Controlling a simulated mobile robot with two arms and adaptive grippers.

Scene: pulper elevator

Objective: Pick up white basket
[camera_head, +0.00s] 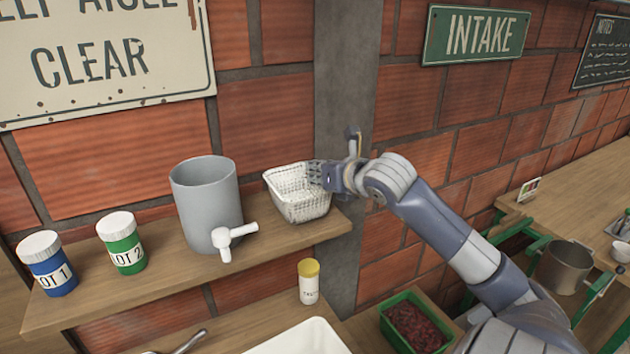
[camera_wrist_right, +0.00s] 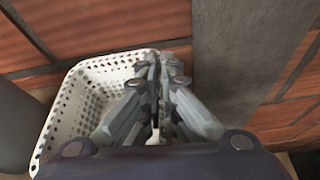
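The white basket (camera_head: 300,198) is a perforated, open-topped basket on the upper wooden shelf, near its right end. My right gripper (camera_head: 322,174) reaches in from the right to the basket's right rim. In the right wrist view the basket (camera_wrist_right: 85,95) fills the left side. There the right gripper's fingers (camera_wrist_right: 160,85) are close together on the right wall, one inside and one outside, with a sliver of white between them. The basket appears to rest on the shelf. My left gripper is not in view.
A grey pot with a white tap (camera_head: 205,200) stands just left of the basket. A blue jar (camera_head: 47,265) and a green jar (camera_head: 122,243) stand farther left. A yellow-capped bottle (camera_head: 309,283) and a green crate (camera_head: 388,310) are below. A grey post (camera_head: 345,80) is behind.

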